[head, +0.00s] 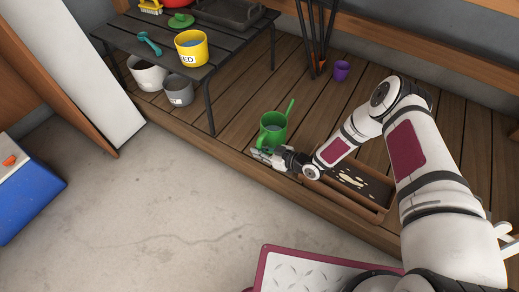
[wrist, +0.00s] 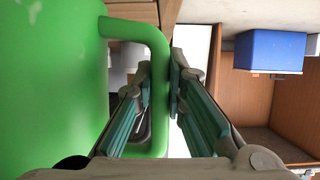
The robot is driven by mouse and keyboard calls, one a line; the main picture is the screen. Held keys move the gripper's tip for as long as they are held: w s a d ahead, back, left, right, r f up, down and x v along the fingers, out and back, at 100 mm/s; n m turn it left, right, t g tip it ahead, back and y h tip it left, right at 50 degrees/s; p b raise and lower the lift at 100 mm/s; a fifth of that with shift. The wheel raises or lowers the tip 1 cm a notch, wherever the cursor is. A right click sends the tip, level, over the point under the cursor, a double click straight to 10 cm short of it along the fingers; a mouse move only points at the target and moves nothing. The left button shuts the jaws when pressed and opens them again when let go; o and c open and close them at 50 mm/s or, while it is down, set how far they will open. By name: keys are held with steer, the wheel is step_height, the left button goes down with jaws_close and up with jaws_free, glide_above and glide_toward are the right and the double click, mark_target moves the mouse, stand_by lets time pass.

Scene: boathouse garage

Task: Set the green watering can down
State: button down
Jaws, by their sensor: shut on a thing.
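The green watering can (head: 271,136) is upright over the front part of the wooden deck, its spout pointing up to the right. My gripper (head: 263,154) is at its near side. In the wrist view, the can's body (wrist: 50,80) fills the left, and my gripper (wrist: 160,82) has its fingers on both sides of the can's green handle (wrist: 158,55), shut on it. I cannot tell whether the can's base touches the boards; my gripper partly hides its lower part.
A brown planter box (head: 378,213) lies right of the can, under my arm. A slatted table (head: 225,55) holds a yellow pot (head: 191,55); white (head: 148,75) and grey (head: 178,91) pots stand beneath. A purple cup (head: 341,70) is behind. Boards (head: 235,145) left of the can are clear.

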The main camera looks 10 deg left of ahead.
steer(key=shift+f, duration=0.7)
steer(key=shift+f, duration=0.8)
stand_by(0.4)
steer(key=c, duration=1.6)
jaws_free()
steer(key=shift+o, duration=0.2)
steer(key=shift+f, duration=0.1)
steer(key=c, duration=0.4)
